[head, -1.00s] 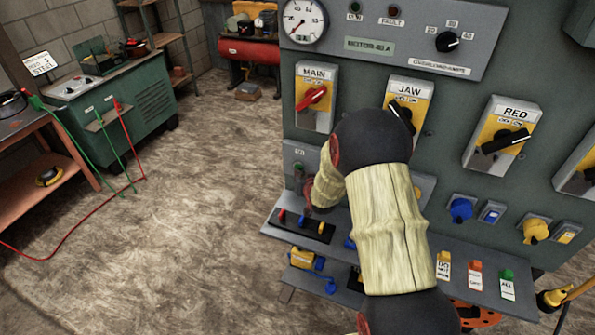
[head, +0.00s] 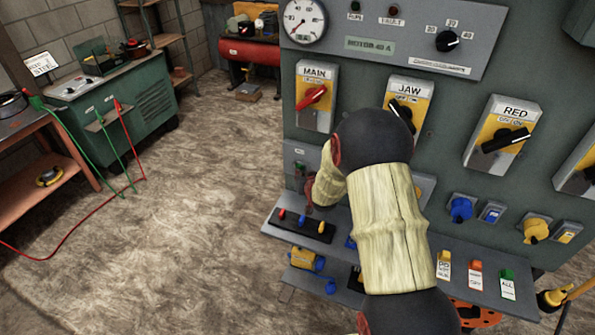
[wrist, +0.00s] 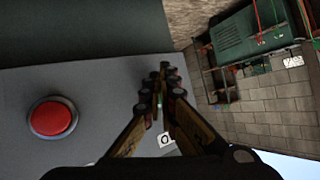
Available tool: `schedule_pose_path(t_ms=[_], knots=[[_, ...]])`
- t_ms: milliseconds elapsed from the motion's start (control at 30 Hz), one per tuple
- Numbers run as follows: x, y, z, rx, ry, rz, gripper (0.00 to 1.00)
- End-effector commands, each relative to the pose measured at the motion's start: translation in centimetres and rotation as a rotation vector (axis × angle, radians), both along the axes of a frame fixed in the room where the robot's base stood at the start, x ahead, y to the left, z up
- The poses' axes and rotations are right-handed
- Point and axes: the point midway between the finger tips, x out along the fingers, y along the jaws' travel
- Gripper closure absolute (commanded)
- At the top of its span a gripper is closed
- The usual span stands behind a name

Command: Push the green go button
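In the wrist view, my gripper (wrist: 162,80) has its fingers brought together at the tips, with no object seen held between them. A small patch of green shows between the fingers, close to a white label that they partly cover. I cannot tell whether the fingertips touch the green button. A round red button (wrist: 52,118) sits on the grey panel to the left of the fingers, apart from them. In the head view, my gripper is at the lower left of the green-grey control cabinet (head: 345,160), mostly hidden behind my arm. A small dark green spot shows there beside it.
The MAIN switch (head: 313,97), JAW switch (head: 408,100) and RED switch (head: 503,135) are above and right of my gripper. A ledge with small coloured levers (head: 300,222) juts out below.

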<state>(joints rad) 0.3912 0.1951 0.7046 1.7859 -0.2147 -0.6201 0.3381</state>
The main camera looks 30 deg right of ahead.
Motion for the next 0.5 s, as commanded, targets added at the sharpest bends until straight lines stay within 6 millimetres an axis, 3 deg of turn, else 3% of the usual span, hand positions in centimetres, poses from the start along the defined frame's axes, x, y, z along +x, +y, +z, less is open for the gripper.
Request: schedule_pose_path(t_ms=[500], knots=[[0.19,-0.16,0.85,-0.004,-0.017,-0.007,1.0]])
